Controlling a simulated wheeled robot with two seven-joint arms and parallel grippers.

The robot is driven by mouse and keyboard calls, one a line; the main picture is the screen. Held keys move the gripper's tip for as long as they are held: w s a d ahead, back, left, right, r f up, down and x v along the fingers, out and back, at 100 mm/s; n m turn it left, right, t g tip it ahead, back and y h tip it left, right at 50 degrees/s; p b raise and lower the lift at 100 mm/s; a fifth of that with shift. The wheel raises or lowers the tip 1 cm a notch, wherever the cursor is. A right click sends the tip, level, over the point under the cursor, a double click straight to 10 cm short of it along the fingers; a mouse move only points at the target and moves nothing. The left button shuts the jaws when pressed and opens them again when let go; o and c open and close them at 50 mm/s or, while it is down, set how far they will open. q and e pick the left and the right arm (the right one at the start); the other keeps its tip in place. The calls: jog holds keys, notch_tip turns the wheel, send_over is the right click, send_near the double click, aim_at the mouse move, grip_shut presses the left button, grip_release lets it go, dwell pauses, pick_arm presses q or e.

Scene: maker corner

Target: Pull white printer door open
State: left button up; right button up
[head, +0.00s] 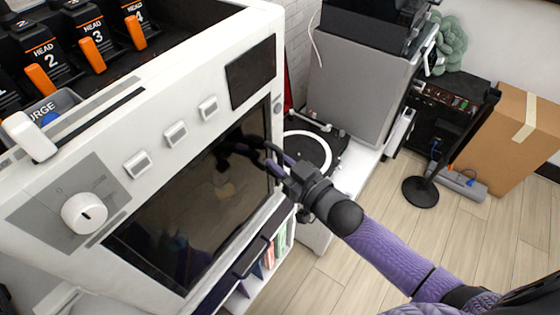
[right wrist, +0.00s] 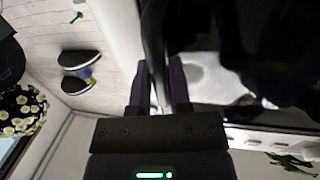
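The white printer (head: 75,165) fills the left of the head view. Its door has a large dark glass pane (head: 190,205), which looks closed and mirrors my arm. My right gripper (head: 272,158) is at the pane's right edge. In the right wrist view a dark upright bar, seemingly the door handle (right wrist: 153,35), runs down between the two purple fingers (right wrist: 159,85). The fingers look closed on it, though the contact is partly hidden in shadow. My left gripper is not in view.
A white knob (head: 84,213) and several square buttons sit on the printer front. A low shelf with books (head: 268,256) is below the door. A turntable-like device (head: 305,152), a black stand (head: 425,190) and a cardboard box (head: 515,140) are to the right. The wooden floor in front is clear.

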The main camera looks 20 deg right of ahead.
grip_shut()
dwell(1.1)
